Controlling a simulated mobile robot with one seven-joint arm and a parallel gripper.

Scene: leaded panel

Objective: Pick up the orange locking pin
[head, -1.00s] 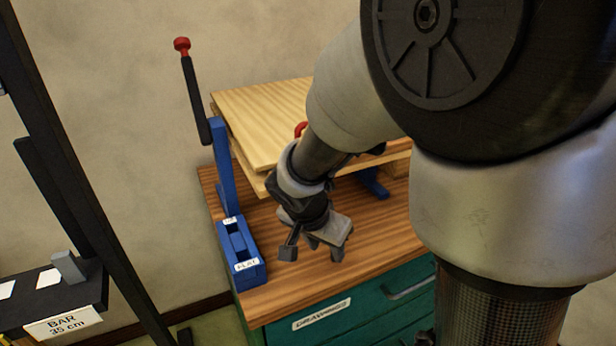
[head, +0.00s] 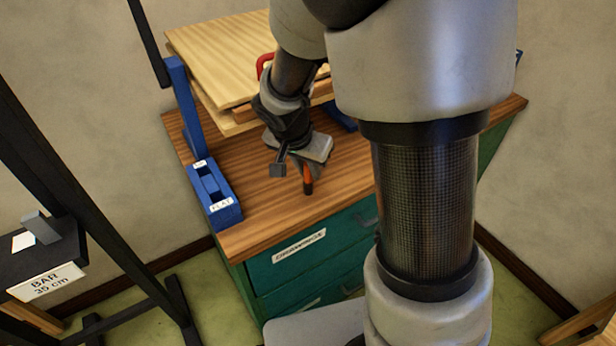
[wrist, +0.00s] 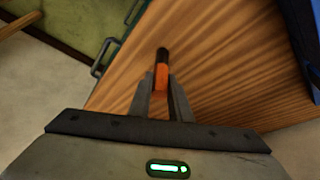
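The orange locking pin shows in the wrist view (wrist: 161,76) between my two fingers, with its dark end pointing away from the gripper. In the head view the pin (head: 308,182) points down below the gripper, near the front of the wooden bench top. My gripper (head: 305,168) appears shut on the pin; in the wrist view (wrist: 162,88) the fingers lie close on both sides of its orange part. The pin's upper end is hidden between the fingers. I cannot tell whether its dark end touches the bench.
The wooden bench top (head: 263,225) has green drawers (head: 285,278) below. A blue bracket labelled FLAT (head: 213,195) stands left of the gripper. Tilted wooden boards (head: 215,60) lie behind it. A dark rack with a BAR 35 cm label (head: 45,283) stands at far left.

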